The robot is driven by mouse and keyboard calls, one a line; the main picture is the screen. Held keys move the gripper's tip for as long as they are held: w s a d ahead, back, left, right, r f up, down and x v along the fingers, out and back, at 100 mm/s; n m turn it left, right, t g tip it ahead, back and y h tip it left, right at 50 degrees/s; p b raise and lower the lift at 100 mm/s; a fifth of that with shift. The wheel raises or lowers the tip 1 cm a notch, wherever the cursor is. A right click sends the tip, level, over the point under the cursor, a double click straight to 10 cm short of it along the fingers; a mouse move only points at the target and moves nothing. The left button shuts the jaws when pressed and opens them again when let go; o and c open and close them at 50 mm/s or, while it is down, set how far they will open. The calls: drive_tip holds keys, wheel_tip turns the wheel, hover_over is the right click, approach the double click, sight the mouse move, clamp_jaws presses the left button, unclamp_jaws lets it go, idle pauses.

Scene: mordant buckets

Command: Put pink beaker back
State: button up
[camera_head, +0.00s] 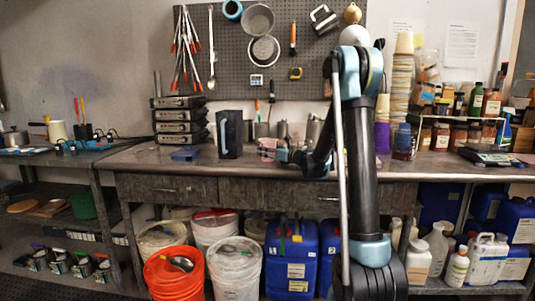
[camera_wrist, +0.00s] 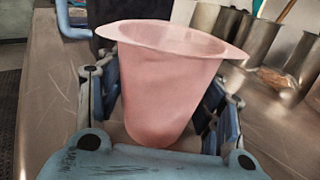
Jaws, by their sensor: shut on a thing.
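The pink beaker (camera_wrist: 168,85) fills the middle of the wrist view, upright or nearly so, with its wide rim toward the top. My gripper (camera_wrist: 165,105) is shut on it, with a blue-grey finger on each side of its wall. In the head view the pink beaker (camera_head: 267,147) is small and partly hidden, at the left end of my gripper (camera_head: 283,154), over or on the workbench (camera_head: 225,168). I cannot tell whether its base touches the bench top.
A dark box-shaped item with a blue handle (camera_head: 229,134) stands just left of the beaker. Metal cups (camera_wrist: 258,40) stand behind it at the right. Stacked dark cases (camera_head: 180,120) are further left. Bare bench top lies in front, near the edge.

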drive_tip(key=o, duration=1.2)
drive_tip(key=shift+f, duration=0.1)
drive_tip(key=v, duration=1.2)
drive_tip(key=s+d+f+n+g+h, duration=0.1)
drive_tip(key=s+f+n+g+h, duration=0.2)
drive_tip(key=s+n, duration=0.6)
drive_tip(key=s+d+f+n+g+h, duration=0.2)
drive_tip(key=s+n, duration=0.3)
drive_tip(key=s, duration=0.8)
drive_tip(key=s+d+f+n+g+h, duration=0.1)
drive_tip(key=s+d+f+n+h, duration=0.2)
drive_tip(key=s, duration=0.4)
drive_tip(key=s+d+f+n+g+h, duration=0.1)
drive_tip(key=s+d+f+n+h, duration=0.2)
drive_tip(key=s+d+f+n, duration=0.2)
drive_tip(key=s+d+f+n+g+h, duration=0.1)
drive_tip(key=s+d+f+n+h, duration=0.2)
drive_tip(key=s+d, duration=0.4)
drive_tip(key=shift+s+d+f+n+g, duration=0.15)
drive_tip(key=shift+s+n, duration=0.1)
drive_tip(key=shift+s, duration=0.45)
drive_tip(key=shift+s+f+n+g, duration=0.15)
drive_tip(key=shift+s+n, duration=0.15)
drive_tip(key=shift+s, duration=0.4)
drive_tip(key=shift+s+d+f+n+g, duration=0.15)
drive_tip(key=shift+s+n, duration=0.1)
drive_tip(key=shift+s, duration=0.5)
